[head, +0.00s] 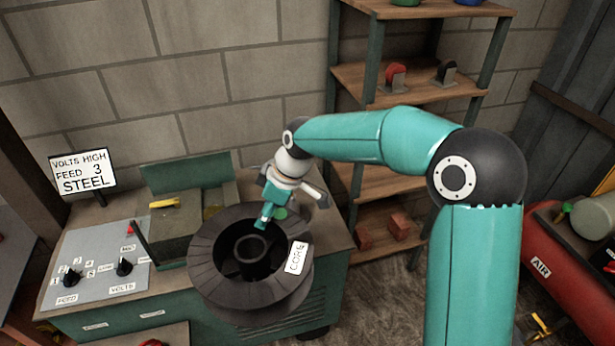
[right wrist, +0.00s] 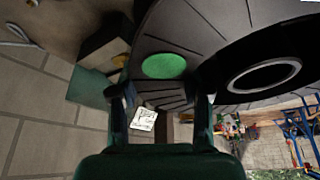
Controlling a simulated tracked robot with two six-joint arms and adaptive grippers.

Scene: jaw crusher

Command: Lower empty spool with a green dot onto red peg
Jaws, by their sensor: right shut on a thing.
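A large dark spool (head: 212,268) with a white CORE label (head: 297,258) is tilted in front of the green welder cabinet in the head view. A green dot (head: 281,213) is on its flange beside my gripper, and the dot also shows in the right wrist view (right wrist: 164,66). My right gripper (head: 264,217) is shut on the spool, at its flange. The spool's round centre hub (right wrist: 264,77) shows in the wrist view. I cannot clearly make out a red peg; the spool hides what is beneath it. My left gripper is not in view.
The welder cabinet (head: 90,328) has a knob panel (head: 97,268), with a sign reading VOLTS HIGH, FEED 3, STEEL (head: 83,172) behind it. A wooden shelf rack (head: 345,86) stands at the back. A red AIR tank (head: 553,275) is at the right.

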